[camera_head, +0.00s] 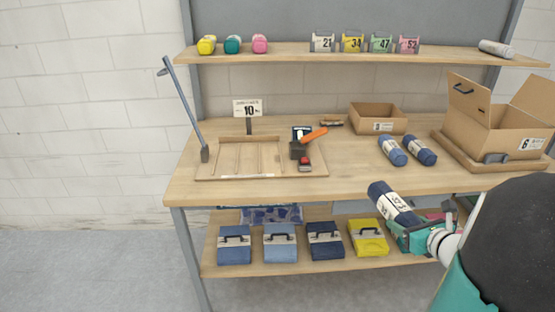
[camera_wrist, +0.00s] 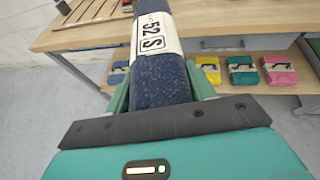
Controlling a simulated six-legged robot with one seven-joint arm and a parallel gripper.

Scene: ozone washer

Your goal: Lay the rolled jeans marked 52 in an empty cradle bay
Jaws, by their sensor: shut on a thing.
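The rolled jeans marked 52 (camera_head: 393,204) are a dark blue roll with a white band. In the wrist view the band on the roll (camera_wrist: 157,35) reads "52 S". My gripper (camera_head: 408,232) is shut on the roll, its green fingers on both sides, in front of the table's front edge. The wooden cradle (camera_head: 262,176) lies on the left of the tabletop, with thin dividers between its bays. No roll shows in its bays. Its slats also show at the top of the wrist view (camera_wrist: 92,10).
Two blue rolls (camera_head: 391,151) (camera_head: 420,150) lie on the table at right, near a small box (camera_head: 378,118) and a large open carton (camera_head: 500,120). A tool stand (camera_head: 303,150) sits on the cradle's right side. A sign (camera_head: 248,108) stands behind it. Folded garments fill the lower shelf (camera_head: 290,265).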

